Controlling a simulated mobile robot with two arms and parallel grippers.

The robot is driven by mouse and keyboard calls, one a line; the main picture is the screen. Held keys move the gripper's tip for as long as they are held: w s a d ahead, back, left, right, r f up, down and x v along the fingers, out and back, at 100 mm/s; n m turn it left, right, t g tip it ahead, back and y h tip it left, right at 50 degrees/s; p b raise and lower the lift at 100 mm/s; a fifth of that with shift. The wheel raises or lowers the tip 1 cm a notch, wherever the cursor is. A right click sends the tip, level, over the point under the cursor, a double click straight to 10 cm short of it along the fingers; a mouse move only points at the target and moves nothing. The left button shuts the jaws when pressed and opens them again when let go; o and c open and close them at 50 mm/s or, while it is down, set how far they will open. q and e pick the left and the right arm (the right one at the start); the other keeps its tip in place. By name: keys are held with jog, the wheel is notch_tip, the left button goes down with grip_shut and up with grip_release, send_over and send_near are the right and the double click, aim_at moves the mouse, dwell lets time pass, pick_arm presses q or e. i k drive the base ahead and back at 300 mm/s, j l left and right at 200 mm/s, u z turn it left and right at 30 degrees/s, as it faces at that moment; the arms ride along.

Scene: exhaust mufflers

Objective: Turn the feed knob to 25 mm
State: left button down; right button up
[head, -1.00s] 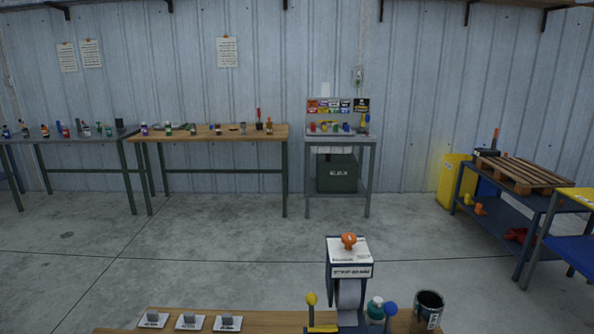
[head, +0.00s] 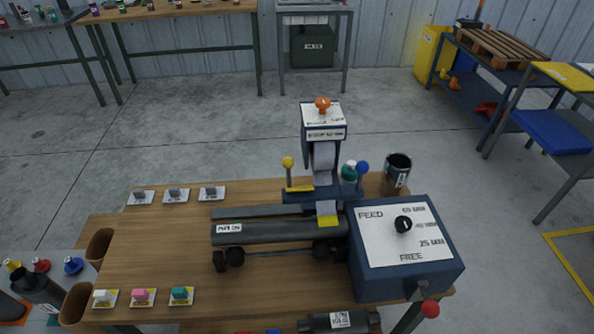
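The feed knob (head: 403,224) is a small black dial on the white sloping panel (head: 385,240) of a dark blue box (head: 440,282) at the right end of the bench machine. The panel reads FEED at upper left, with several position labels: two mm labels above, "25 MM" at lower right and FREE at the bottom. The knob seems to face right, near the middle label, but its pointer is too small to read surely. Neither of my grippers is in view, and nothing touches the knob.
A red-ball lever (head: 430,309) sticks out at the box's front. A dark can (head: 397,174) stands behind the box. A dark labelled cylinder (head: 280,230) lies left of it. A post with an orange knob (head: 322,103) rises behind. Small labelled cards lie on the wooden bench (head: 150,240).

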aim_at(403, 224)
jog(key=z, duration=1)
jog(key=k+j+z, duration=0.1)
jog(key=j+z, duration=0.15)
jog(key=z, duration=0.2)
jog(key=k+j+z, duration=0.1)
jog(key=j+z, duration=0.15)
jog(key=z, duration=0.2)
jog(key=k+j+z, duration=0.2)
jog(key=z, duration=0.25)
